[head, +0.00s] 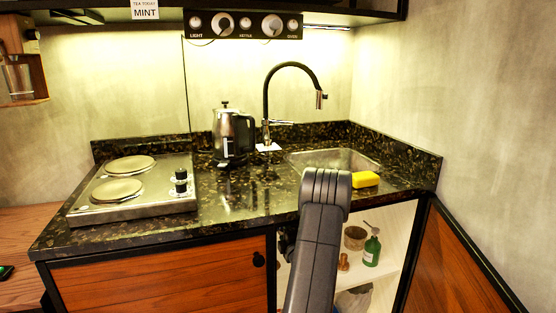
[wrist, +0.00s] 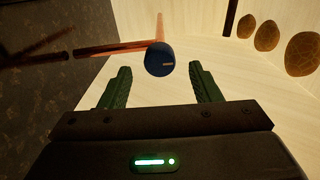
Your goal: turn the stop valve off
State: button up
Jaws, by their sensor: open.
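The stop valve shows in the wrist view as a round blue knob (wrist: 160,58) with a small pale mark. It sits on a copper pipe (wrist: 108,47) inside the pale cabinet. My gripper (wrist: 160,70) is open, its two green fingers pointing toward the knob. The knob appears between and slightly beyond the fingertips, with space on each side; I see no contact. In the head view my dark arm reaches into the open cabinet under the sink, and the gripper and valve are hidden there.
A green bottle (head: 371,249), a brown pot (head: 355,238) and a small wooden item (head: 343,262) stand on the white cabinet shelf (head: 398,243). The granite counter (head: 250,198) overhangs the opening. In the wrist view, three brown mottled ovals (wrist: 302,53) lie at right.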

aim_at(279, 229)
jog(key=v, duration=0.9)
jog(key=x, duration=1.4)
jog(key=shift+a+f+b, duration=0.1)
jog(key=shift+b, duration=0.3)
jog(key=n+b, duration=0.2)
jog(key=n, duration=0.2)
jog(key=n+b, duration=0.2)
jog(key=n, duration=0.3)
jog(key=shift+b, duration=0.3)
jog(key=n+b, duration=0.1)
jog(key=n, duration=0.3)
jog(key=shift+n+b, duration=0.3)
jog(key=shift+b, duration=0.05)
jog(key=shift+s+n+b, duration=0.1)
jog(key=shift+n+b, duration=0.45)
jog(key=shift+n, duration=1.75)
